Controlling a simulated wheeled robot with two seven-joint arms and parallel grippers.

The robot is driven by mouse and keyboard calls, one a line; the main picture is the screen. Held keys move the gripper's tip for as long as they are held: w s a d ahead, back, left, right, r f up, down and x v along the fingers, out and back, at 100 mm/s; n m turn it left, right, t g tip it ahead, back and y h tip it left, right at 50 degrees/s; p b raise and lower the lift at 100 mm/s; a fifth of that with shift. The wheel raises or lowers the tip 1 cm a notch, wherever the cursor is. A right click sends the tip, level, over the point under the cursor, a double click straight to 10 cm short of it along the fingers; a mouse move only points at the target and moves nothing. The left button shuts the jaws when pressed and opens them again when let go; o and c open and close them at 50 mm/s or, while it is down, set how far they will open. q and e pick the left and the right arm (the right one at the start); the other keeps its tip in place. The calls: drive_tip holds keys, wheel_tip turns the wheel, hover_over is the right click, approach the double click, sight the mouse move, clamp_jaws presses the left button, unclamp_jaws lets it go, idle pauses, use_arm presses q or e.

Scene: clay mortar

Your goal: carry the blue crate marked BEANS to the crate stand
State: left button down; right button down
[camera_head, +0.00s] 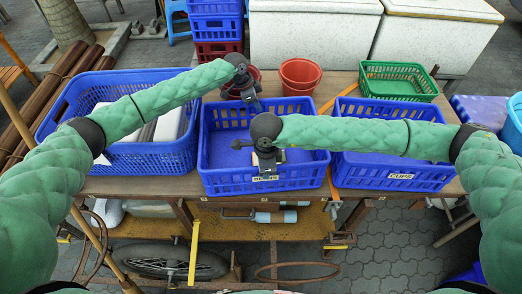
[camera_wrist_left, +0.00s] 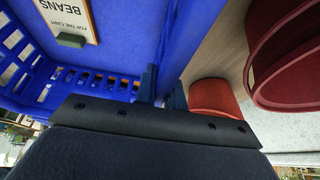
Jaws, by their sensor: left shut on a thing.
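The blue crate marked BEANS (camera_head: 308,176) sits in the middle of the wooden table, between two other blue crates. Its label is partly hidden by my right gripper in the head view; a BEANS card (camera_wrist_left: 68,14) reads clearly in the left wrist view. My left gripper (camera_head: 256,105) is at the crate's far rim, shut on it; its fingers (camera_wrist_left: 162,88) straddle the blue wall in the wrist view. My right gripper (camera_head: 266,168) is at the near rim, by the label; its finger gap is unclear. I cannot pick out the crate stand.
A blue crate with pale contents (camera_head: 150,158) stands close on the left; the CUPS crate (camera_head: 380,176) stands close on the right. Red pots (camera_head: 300,75) and a green basket (camera_head: 400,82) are behind. Stacked crates (camera_head: 216,30) and white chests (camera_head: 310,45) stand beyond the table (camera_head: 150,186).

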use_arm(q)
drive_tip(key=shift+r, duration=0.35)
use_arm(e)
drive_tip(key=shift+w+r, duration=0.1)
drive_tip(key=shift+r, duration=0.2)
